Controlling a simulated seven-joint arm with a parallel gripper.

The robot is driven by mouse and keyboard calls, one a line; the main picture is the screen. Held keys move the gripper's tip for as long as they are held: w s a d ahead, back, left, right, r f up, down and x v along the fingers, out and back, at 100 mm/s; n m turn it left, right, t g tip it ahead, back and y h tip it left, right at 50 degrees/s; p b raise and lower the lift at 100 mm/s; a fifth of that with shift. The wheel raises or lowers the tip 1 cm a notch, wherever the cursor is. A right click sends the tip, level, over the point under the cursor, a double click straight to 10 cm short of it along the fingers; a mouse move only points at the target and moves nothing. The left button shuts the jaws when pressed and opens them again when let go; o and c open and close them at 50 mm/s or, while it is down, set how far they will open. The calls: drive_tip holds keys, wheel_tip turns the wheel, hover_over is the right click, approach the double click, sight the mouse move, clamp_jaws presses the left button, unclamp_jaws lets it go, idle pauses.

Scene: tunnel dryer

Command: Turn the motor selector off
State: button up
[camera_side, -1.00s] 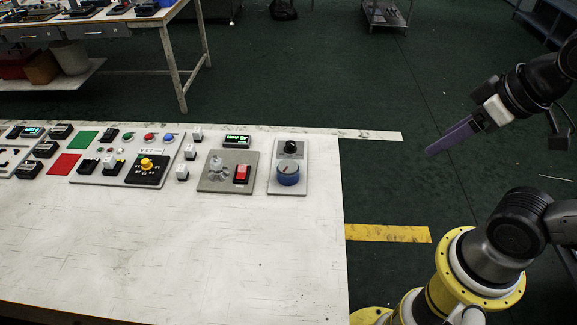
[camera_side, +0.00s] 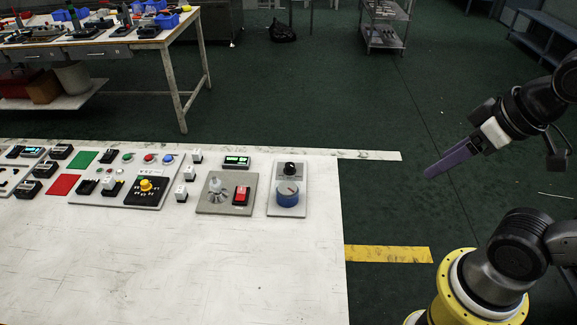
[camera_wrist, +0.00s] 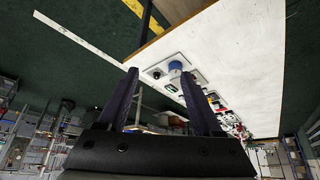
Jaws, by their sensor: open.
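Several knobs sit on control panels on the white table; their labels are too small to read, so I cannot tell which is the motor selector. In the side view a yellow knob (camera_side: 147,185) stands on a black plate, a silver dial (camera_side: 216,191) is beside a red switch (camera_side: 241,195), and a blue knob (camera_side: 287,194) with a small black knob (camera_side: 290,169) behind it is on the rightmost panel. My gripper (camera_side: 428,173) is over the floor right of the table, clear of every panel. In the wrist view my gripper (camera_wrist: 159,74) is open and empty.
The white table (camera_side: 200,265) has a wide clear front area. Left of the yellow knob are lit displays, buttons, and green (camera_side: 83,158) and red (camera_side: 64,185) pads. A small display (camera_side: 237,162) stands behind the silver dial. A cluttered workbench (camera_side: 120,46) is at the back left.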

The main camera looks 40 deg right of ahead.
drive_tip(key=w+r+n, duration=0.3)
drive_tip(key=w+r, duration=0.5)
drive_tip(key=r, duration=0.1)
drive_tip(key=n+g, duration=0.3)
drive_tip(key=g, duration=0.3)
hover_over(289, 164)
wheel_tip(289, 164, down, 22)
wheel_tip(289, 164, down, 13)
drive_tip(key=shift+s+f, duration=0.1)
clamp_jaws()
